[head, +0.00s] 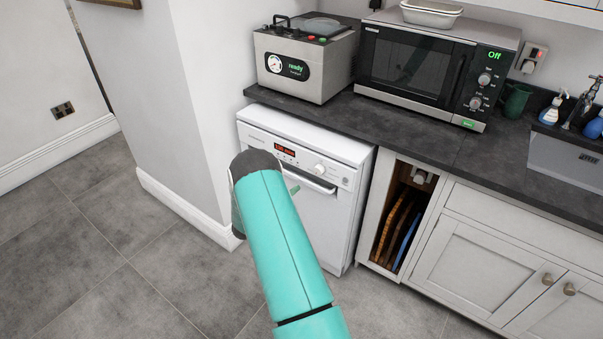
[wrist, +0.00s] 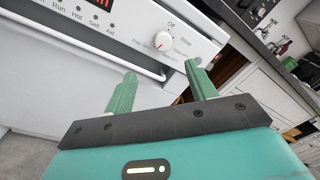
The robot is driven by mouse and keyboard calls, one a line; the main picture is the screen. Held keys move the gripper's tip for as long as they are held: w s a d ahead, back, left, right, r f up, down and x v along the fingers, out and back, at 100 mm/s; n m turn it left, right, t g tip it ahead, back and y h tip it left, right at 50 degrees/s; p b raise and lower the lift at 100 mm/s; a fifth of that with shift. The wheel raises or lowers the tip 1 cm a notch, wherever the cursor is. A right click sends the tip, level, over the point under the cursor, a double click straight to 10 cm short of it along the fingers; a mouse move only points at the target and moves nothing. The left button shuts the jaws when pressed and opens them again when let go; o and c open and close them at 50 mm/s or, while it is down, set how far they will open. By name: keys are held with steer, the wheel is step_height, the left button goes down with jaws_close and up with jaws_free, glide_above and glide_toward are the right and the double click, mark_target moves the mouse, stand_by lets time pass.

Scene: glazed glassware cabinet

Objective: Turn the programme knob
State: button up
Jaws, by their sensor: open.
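The programme knob (wrist: 163,41) is a round white dial with a red mark on the white dishwasher's control panel. It also shows in the head view (head: 320,168), right of the red display. The white dishwasher (head: 328,218) stands under the dark counter with its door closed. My gripper (wrist: 158,80) is open and empty in the wrist view. Its two green fingers point towards the panel, and the knob shows between and beyond their tips, apart from them. In the head view my turquoise arm hides part of the dishwasher door and most of the gripper.
A microwave (head: 410,65) showing "Off" and a metal appliance (head: 303,62) with a gauge stand on the counter. An open slot with upright boards (head: 398,225) lies right of the dishwasher. The door handle (head: 308,180) juts out below the panel. Tiled floor at left is clear.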

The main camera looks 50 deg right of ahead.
mark_target(317, 171)
steer(key=d, duration=1.3)
steer(key=shift+s+d, duration=0.35)
steer(key=c, duration=1)
